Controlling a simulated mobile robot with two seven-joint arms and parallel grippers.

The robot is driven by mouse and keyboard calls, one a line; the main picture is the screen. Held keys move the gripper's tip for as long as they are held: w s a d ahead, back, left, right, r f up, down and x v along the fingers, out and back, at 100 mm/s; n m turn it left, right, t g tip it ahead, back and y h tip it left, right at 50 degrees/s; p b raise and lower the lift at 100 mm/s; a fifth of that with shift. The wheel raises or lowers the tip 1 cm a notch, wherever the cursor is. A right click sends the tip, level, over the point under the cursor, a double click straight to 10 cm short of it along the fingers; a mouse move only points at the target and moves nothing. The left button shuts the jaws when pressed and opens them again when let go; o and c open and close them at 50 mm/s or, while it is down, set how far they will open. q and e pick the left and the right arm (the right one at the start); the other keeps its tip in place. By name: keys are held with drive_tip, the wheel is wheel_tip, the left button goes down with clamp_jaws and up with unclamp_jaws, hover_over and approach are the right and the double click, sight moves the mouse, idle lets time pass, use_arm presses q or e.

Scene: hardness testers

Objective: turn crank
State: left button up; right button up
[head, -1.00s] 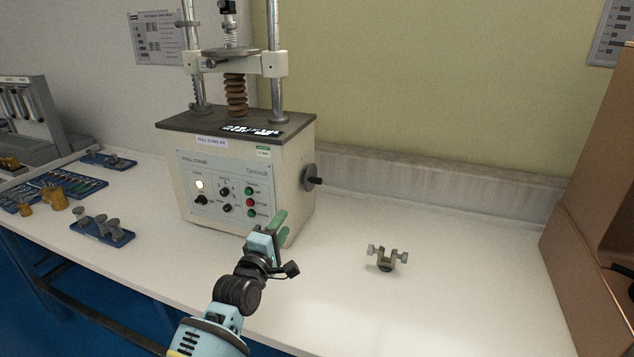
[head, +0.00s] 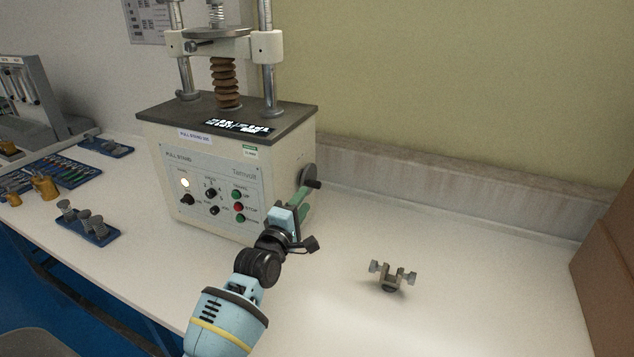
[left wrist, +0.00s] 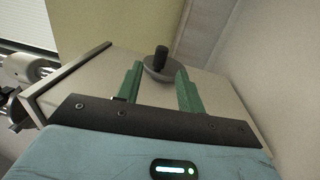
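The crank is a dark round disc with a black handle knob (head: 312,184) on the right side of the cream pull stand (head: 215,160). In the left wrist view the crank's black knob (left wrist: 161,54) stands up from its disc, just beyond and between the fingertips. My left gripper (head: 303,196) is in front of the crank, close to the stand's right side. Its two green fingers (left wrist: 157,80) are spread apart, with nothing between them that I can see held. My right gripper is not in view.
A small metal clamp (head: 391,276) lies on the white bench (head: 345,240) to the right. A blue tray (head: 88,229) with metal grips stands at the left. A brown box (head: 610,250) stands at the far right. The bench around the clamp is clear.

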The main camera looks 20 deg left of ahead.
sight(315, 181)
use_arm(q)
drive_tip(key=shift+w+d+r+b, duration=0.1)
drive_tip(key=shift+w+r+b, duration=0.05)
drive_tip(key=shift+w, duration=1.15)
drive_tip(key=shift+w+a+r+b, duration=0.1)
drive_tip(key=shift+w+r, duration=0.05)
drive_tip(key=shift+w, duration=1.2)
drive_tip(key=shift+w+d+r+b, duration=0.1)
drive_tip(key=shift+w+r+b, duration=0.05)
drive_tip(key=shift+w, duration=1.15)
drive_tip(key=shift+c, duration=0.5)
clamp_jaws()
